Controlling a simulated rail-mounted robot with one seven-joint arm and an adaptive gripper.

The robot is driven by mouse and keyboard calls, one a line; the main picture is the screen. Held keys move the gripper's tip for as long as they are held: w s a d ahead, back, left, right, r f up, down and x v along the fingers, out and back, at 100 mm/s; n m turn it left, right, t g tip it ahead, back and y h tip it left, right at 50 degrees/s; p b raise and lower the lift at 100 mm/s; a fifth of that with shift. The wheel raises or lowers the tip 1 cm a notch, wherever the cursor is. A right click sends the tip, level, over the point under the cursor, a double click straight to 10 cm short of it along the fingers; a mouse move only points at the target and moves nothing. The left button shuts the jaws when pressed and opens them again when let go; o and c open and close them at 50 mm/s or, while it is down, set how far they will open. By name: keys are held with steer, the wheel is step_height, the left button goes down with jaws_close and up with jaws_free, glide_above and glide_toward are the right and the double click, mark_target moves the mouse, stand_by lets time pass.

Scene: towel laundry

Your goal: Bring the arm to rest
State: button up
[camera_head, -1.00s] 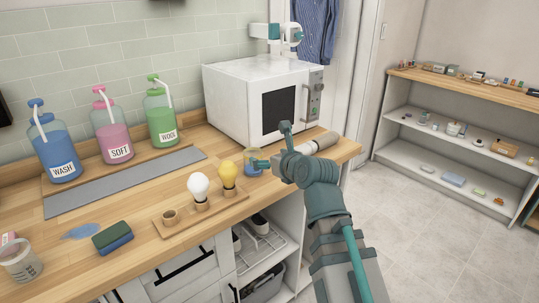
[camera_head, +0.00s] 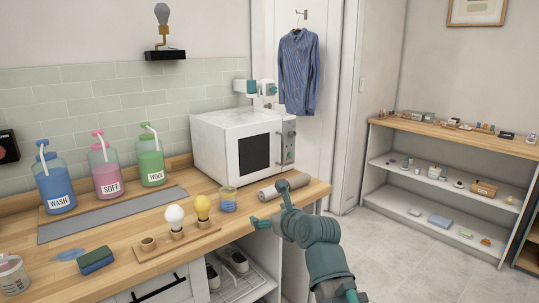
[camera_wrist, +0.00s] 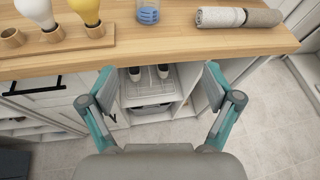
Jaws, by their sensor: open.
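My gripper (camera_head: 270,207) is in front of the counter's front edge at the right end, near the rolled grey towel (camera_head: 284,186). In the wrist view my gripper (camera_wrist: 158,90) has its two teal-and-grey fingers spread wide with nothing between them. Beyond the fingers are the counter edge and an open shelf below it. The rolled towel also shows in the wrist view (camera_wrist: 238,17), lying on the counter apart from the fingers. My arm extends up from the bottom of the head view.
The wooden counter (camera_head: 118,235) holds a cup with blue liquid (camera_head: 228,199), white (camera_head: 174,217) and yellow (camera_head: 202,207) bulbs in a wooden holder, a sponge (camera_head: 96,260), several pump bottles and a microwave (camera_head: 222,150). Open floor (camera_head: 410,250) lies right, before a shelf unit (camera_head: 385,180).

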steer(key=s+d+f+n+g+h+p, duration=0.1)
steer(key=s+d+f+n+g+h, duration=0.15)
steer(key=f+n, duration=0.8)
steer(key=s+d+f+n+g+h+p, duration=0.1)
steer(key=s+d+f+n+g, duration=0.4)
steer(key=f, duration=1.1)
steer(key=s+d+f+n+g+h+p, duration=0.1)
steer(key=s+f+n+g+h, duration=0.15)
steer(key=f+n, duration=0.9)
steer(key=s+d+f+n+g+p, duration=0.1)
steer(key=s+d+f+g, duration=0.15)
steer(key=s+f, duration=0.55)
steer(key=s+d+f+n+g+p, duration=0.1)
steer(key=s+d+f+g+p, duration=0.15)
steer(key=s+f, duration=0.45)
steer(key=s+d+f+g+p, duration=0.1)
steer(key=s+f+g, duration=0.1)
steer(key=s, duration=0.7)
steer(key=s+d+f+g+p, duration=0.1)
steer(key=s+f, duration=0.4)
steer(key=s, duration=0.5)
steer(key=shift+s+d+g+h, duration=0.3)
steer(key=shift+d+g, duration=0.15)
steer(key=shift+g, duration=0.15)
